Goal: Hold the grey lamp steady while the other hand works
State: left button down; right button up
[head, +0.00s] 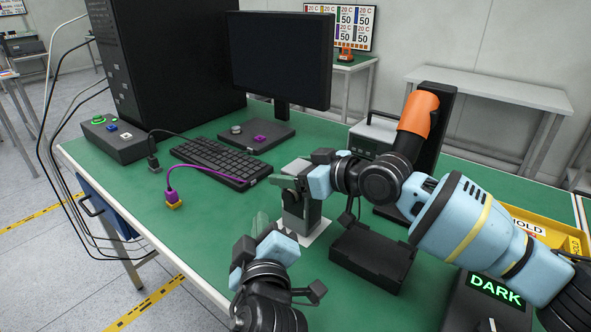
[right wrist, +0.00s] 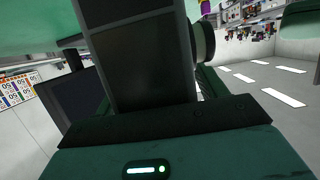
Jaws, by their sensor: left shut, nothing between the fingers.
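The grey lamp (head: 297,214) appears to be the dark grey upright body on a pale plate (head: 318,233) in the middle of the bench. In the right wrist view a large dark grey body (right wrist: 140,65) with a round knob-like part fills the centre; it seems to be the same thing. My right gripper (head: 288,183) is at the top of the lamp, its fingers overlapping it; whether they are closed on it is unclear. My left gripper (head: 261,223) is shut and empty, just left of the lamp and lower in the picture.
A black tray (head: 372,260) lies right of the lamp. A keyboard (head: 222,160), a monitor (head: 280,57) and a purple cable plug (head: 172,196) are behind and left. A DARK sign box (head: 492,300) and yellow bin (head: 550,232) are at right. Green bench is free at front left.

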jog(key=shift+o, duration=0.7)
jog(key=shift+d, duration=0.1)
jog(key=shift+s+d+r, duration=0.15)
jog(key=shift+s+d, duration=0.15)
jog(key=shift+d, duration=0.15)
jog(key=v, duration=1.1)
jog(key=shift+a, duration=0.1)
